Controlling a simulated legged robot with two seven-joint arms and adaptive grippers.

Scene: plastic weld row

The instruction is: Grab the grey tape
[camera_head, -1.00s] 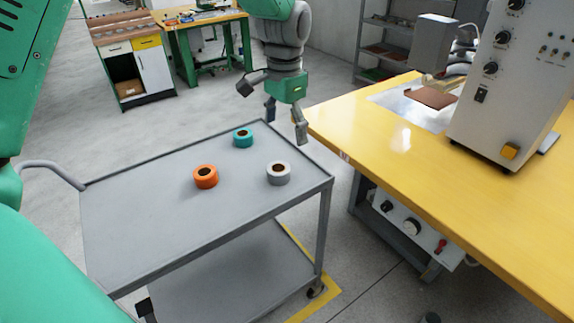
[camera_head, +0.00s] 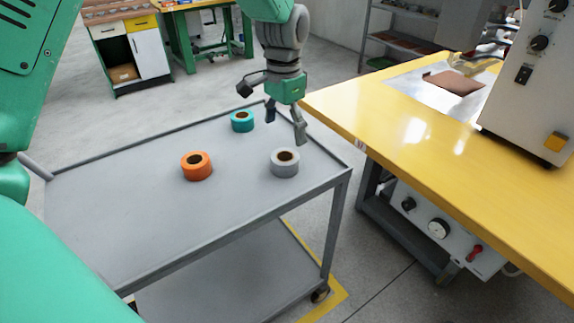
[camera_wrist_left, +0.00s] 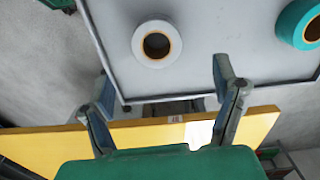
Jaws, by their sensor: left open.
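The grey tape (camera_head: 285,170) is a roll lying flat near the right end of a grey cart top (camera_head: 130,215). It also shows at the top of the left wrist view (camera_wrist_left: 156,64), beyond the fingers. My left gripper (camera_head: 286,128) is open and empty, fingers pointing down, above and just behind the grey tape. Its two spread fingers also show in the left wrist view (camera_wrist_left: 162,78), with nothing between them. It appears apart from the tape. My right gripper is not in view.
An orange tape (camera_head: 197,172) lies left of the grey tape, and a teal tape (camera_head: 242,125) lies behind. A yellow table (camera_head: 400,130) with a machine (camera_head: 525,90) stands close on the right. The cart top's left part is clear.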

